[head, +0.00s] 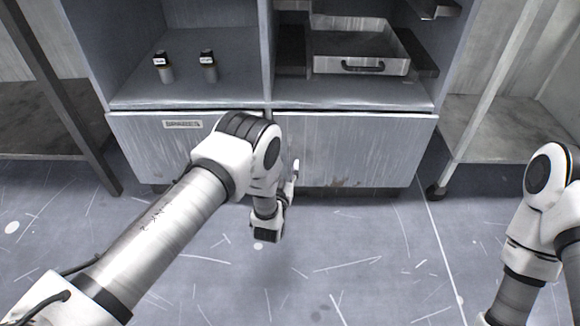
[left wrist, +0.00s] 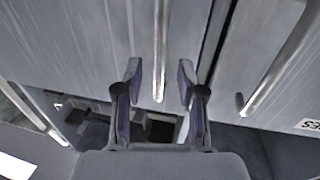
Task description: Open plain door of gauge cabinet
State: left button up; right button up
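The grey cabinet has two shut lower doors side by side. The plain door (head: 360,150) is on the right in the head view. The other door (head: 140,145) carries a small label (head: 182,124). In the left wrist view the label (left wrist: 308,126) is upside down at the right edge. The plain door's long bar handle (left wrist: 159,60) runs between the fingers of my left gripper (left wrist: 160,78), which is open. I cannot tell whether the fingers touch it. In the head view my left wrist hides most of this gripper. My right gripper is out of view.
Above the doors are open shelves with two small dark-topped items (head: 164,68) (head: 208,66) and a metal tray (head: 360,66). The labelled door's handle (left wrist: 272,62) is close by. Racks stand at both sides. The floor (head: 340,260) in front is clear.

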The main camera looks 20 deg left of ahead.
aim_at(289, 161)
pick_arm(q)
jog(key=w, duration=0.1)
jog(key=w+b, duration=0.1)
jog(key=shift+w+a+f, duration=0.15)
jog(key=shift+w+f, duration=0.05)
jog(key=shift+w, duration=0.2)
jog(key=shift+w+r, duration=0.2)
jog(key=shift+w, duration=0.1)
grip_shut()
jog(key=shift+s, duration=0.15)
